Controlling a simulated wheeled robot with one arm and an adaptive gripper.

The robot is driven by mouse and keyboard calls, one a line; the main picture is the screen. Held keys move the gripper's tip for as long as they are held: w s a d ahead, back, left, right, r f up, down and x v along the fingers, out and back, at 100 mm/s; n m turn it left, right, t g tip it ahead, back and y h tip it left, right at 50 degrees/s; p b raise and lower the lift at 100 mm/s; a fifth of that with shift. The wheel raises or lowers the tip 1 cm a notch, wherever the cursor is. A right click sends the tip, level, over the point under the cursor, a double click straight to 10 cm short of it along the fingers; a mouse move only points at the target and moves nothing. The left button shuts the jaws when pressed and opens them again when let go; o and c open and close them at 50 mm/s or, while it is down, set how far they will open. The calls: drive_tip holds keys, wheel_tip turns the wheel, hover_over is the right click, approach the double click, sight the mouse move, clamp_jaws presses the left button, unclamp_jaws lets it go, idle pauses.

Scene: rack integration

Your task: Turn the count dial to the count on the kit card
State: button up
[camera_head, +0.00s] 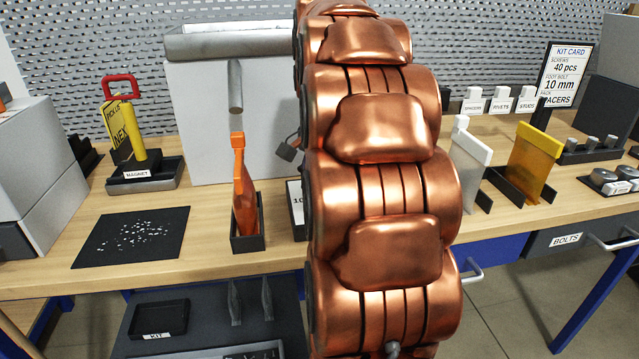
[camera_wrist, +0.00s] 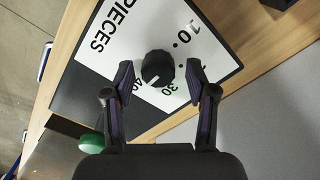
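The kit card (camera_head: 566,75) stands at the back right in the head view and reads screws 40 pcs, foot bolt 10 mm; the pack line is partly covered. In the wrist view the count dial has a round black knob (camera_wrist: 157,66) on a white plate (camera_wrist: 110,45) marked PIECES, with 10, 30 and 40 legible. My gripper (camera_wrist: 160,70) is open, one finger on each side of the knob, with a small gap on both sides. A pale mark shows on the knob's lower side; its exact reading is unclear. In the head view my arm hides the dial and gripper.
An orange tool (camera_head: 244,190) stands in a black holder left of my arm. A black mat (camera_head: 132,237) with scattered small pieces and a magnet stand (camera_head: 143,178) are farther left. Yellow (camera_head: 533,160) and white (camera_head: 469,150) upright pieces stand right of my arm.

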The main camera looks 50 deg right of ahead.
drive_tip(key=shift+r, duration=0.1)
drive_tip(key=shift+r, duration=3.7)
